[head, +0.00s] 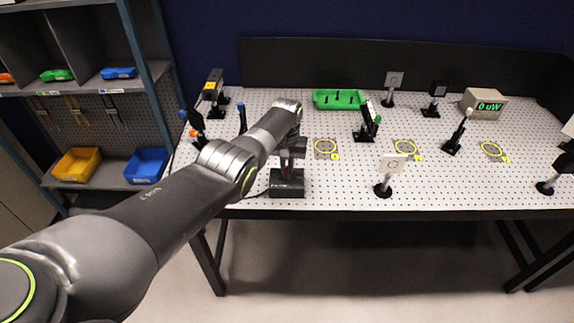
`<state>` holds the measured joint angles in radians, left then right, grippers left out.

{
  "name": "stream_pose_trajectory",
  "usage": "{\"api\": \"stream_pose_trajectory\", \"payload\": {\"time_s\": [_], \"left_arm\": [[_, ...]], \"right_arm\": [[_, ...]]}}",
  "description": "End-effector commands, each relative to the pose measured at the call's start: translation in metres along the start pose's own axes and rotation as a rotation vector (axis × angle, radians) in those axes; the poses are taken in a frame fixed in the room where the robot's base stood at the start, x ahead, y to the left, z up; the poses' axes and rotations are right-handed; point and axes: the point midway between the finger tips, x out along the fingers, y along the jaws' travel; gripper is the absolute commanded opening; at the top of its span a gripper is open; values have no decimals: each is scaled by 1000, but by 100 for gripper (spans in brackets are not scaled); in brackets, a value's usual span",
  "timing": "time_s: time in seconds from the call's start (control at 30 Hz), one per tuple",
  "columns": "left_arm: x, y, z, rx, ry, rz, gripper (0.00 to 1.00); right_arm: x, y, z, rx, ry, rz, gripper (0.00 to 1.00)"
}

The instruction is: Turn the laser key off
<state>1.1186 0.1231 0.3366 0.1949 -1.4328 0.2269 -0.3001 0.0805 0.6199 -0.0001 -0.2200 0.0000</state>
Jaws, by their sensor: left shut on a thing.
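My left gripper (291,152) reaches down over a dark box (287,188) at the front edge of the perforated white table. The box appears to be the laser's key box. The gripper is shut on what seems to be the laser key on this box. The key itself is hidden behind the fingers, so its angle cannot be told. A dark laser body (214,84) with a yellow label stands at the back left. A beige power meter (486,104) at the back right shows "0 uW" in green. My right gripper is out of view.
A green tray (318,103) lies at the back middle. Several posts with mounts stand around, including a white card (392,167) at the front. Yellow rings (326,148) mark the table. A shelf with a yellow bin (77,165) and blue bin (147,165) stands left.

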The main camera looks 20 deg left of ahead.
Motion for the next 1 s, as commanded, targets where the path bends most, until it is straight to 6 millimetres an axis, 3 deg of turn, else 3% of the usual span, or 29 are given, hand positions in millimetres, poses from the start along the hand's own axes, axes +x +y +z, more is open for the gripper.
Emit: {"api": "stream_pose_trajectory", "payload": {"time_s": [0.33, 0.87, 0.9, 1.0], "left_arm": [[-1, 0, -1, -136, 2, 0, 0], [-2, 0, -1, -158, 3, 1, 0], [-2, 0, -1, -158, 3, 1, 11], [-1, 0, -1, -158, 3, 1, 24]], "right_arm": [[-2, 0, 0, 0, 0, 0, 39], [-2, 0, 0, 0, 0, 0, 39], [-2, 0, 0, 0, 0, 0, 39], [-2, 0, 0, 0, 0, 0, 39]]}}
